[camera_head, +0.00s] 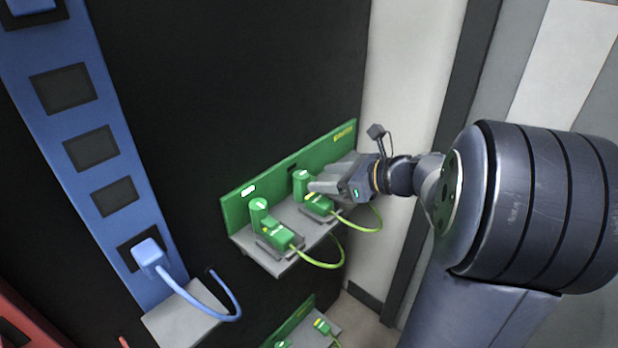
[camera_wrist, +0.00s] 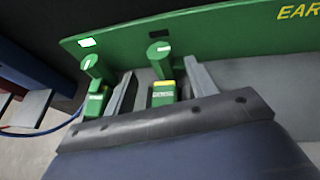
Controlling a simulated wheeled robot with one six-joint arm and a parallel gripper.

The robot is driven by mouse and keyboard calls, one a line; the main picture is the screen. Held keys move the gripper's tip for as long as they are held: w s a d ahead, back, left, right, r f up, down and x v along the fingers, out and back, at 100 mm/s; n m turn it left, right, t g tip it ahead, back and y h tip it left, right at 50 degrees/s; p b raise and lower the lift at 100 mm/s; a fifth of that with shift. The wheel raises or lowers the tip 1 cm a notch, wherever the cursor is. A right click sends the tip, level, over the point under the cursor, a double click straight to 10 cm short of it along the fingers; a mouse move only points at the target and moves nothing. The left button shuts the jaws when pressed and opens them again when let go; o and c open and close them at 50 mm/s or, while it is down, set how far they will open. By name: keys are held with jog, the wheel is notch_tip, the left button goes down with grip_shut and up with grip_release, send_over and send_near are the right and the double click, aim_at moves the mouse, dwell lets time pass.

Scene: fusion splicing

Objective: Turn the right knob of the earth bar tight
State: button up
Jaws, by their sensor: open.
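The earth bar is a green panel (camera_head: 229,208) with a grey shelf below it, bearing two green knobs. The right knob (camera_head: 301,181) has a pale mark on its face, which lies roughly level in the wrist view (camera_wrist: 159,50). The left knob (camera_head: 259,206) has a more upright mark (camera_wrist: 90,62). A green plug (camera_head: 318,203) with a yellow label sits at the right knob. My gripper (camera_head: 326,178) is open beside the right knob. In the wrist view its fingers (camera_wrist: 160,68) lie either side of the right plug and knob; contact is not clear.
A left green plug (camera_head: 277,236) and yellow-green cables (camera_head: 322,264) hang at the shelf front. The window above the left knob is lit (camera_head: 248,190); the one above the right is dark (camera_head: 291,167). A blue bar (camera_head: 119,220) with a blue cable stands left.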

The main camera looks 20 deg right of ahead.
aim_at(308, 178)
jog(key=x, duration=0.5)
jog(key=shift+c, duration=0.5)
jog(key=c, duration=0.9)
